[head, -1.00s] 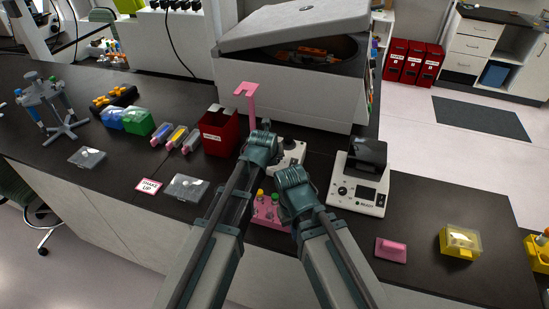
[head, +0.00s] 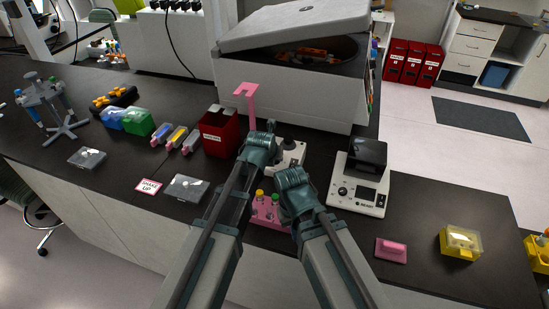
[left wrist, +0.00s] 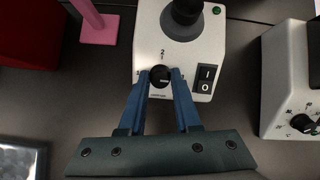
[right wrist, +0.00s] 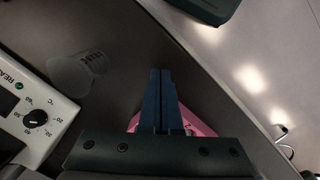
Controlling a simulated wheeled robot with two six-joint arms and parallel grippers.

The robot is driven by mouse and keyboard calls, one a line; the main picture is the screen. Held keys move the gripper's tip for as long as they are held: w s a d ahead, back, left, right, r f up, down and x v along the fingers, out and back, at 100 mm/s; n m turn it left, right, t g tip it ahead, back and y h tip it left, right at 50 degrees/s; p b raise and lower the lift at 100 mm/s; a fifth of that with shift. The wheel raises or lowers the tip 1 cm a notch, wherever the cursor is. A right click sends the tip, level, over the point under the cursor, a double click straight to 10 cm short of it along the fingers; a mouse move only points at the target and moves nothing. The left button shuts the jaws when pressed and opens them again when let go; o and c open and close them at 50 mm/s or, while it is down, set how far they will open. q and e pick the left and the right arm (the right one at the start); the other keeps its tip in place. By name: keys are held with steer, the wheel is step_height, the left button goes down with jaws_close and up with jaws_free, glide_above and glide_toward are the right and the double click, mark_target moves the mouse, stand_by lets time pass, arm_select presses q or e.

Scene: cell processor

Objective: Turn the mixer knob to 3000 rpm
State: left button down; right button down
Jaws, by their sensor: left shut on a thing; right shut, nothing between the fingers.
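The mixer (head: 291,155) is a small white box with a black cup head on top, partly hidden behind my arms in the head view. In the left wrist view its front (left wrist: 207,55) shows a round black knob (left wrist: 160,77), a "2" printed above it and a black power switch to its right. My left gripper (left wrist: 160,76) has its blue fingers on either side of the knob and is shut on it. The knob's pointer is too small to read surely. My right gripper (right wrist: 160,72) is shut and empty above the bench, apart from the mixer.
A white heater block (head: 359,190) with a dial and screen stands right of the mixer. A pink rack (head: 266,208) lies close in front, beside my arms. A red bin (head: 219,135) and a pink stand (head: 249,105) are to the left. A large centrifuge (head: 290,85) stands behind.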

arm_select(q)
steer(key=c, duration=0.6)
jaws_free()
steer(key=shift+s, duration=0.1)
arm_select(e)
steer(key=shift+r, duration=0.1)
arm_select(q)
steer(key=p+v, duration=1.1)
steer(key=v, duration=0.2)
steer(key=shift+r, duration=0.35)
arm_select(e)
step_height(320, 180, up, 11)
arm_select(q)
steer(key=shift+s, duration=0.15)
